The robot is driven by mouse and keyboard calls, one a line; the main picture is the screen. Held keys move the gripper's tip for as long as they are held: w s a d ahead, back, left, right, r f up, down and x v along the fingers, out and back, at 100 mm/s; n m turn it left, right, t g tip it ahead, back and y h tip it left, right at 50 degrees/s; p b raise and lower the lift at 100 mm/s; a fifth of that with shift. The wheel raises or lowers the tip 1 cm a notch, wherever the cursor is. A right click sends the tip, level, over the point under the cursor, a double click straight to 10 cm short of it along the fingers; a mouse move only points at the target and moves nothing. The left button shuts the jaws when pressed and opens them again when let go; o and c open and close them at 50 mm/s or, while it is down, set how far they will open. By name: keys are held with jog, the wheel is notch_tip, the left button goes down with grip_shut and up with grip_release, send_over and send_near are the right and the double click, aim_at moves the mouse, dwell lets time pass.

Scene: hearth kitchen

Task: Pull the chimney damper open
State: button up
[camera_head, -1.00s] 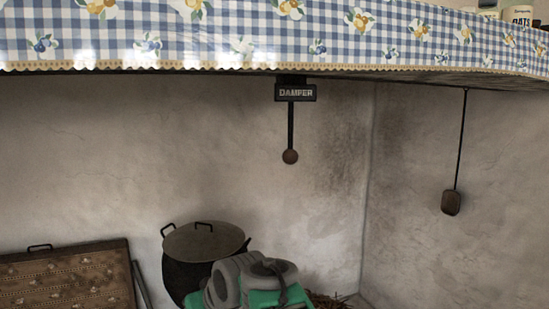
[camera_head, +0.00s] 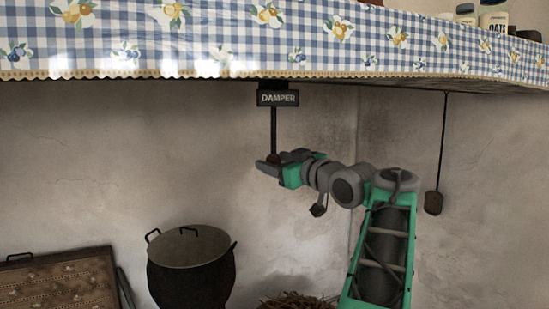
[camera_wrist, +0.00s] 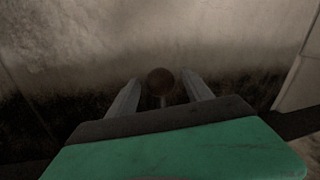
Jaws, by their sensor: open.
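The chimney damper is a dark rod (camera_head: 273,130) hanging below a black sign (camera_head: 278,98) that reads "DAMPER", under the cloth-covered mantel. Its round brown knob (camera_head: 274,159) is partly hidden by my gripper (camera_head: 265,164) in the head view. In the wrist view, the knob (camera_wrist: 160,81) sits between the tips of my two grey fingers (camera_wrist: 161,90). A gap shows on each side of it, so the fingers are open around the knob and not closed on it.
A mantel (camera_head: 200,72) with a blue checked cloth runs above the arm. A lidded black pot (camera_head: 190,280) stands below left, beside a patterned panel (camera_head: 60,285). Straw (camera_head: 298,300) lies below. A dark paddle-shaped pull (camera_head: 433,203) hangs on the right.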

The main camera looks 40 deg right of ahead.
jog(key=shift+w, duration=0.4)
jog(key=shift+c, duration=0.2)
grip_shut()
dwell(0.5)
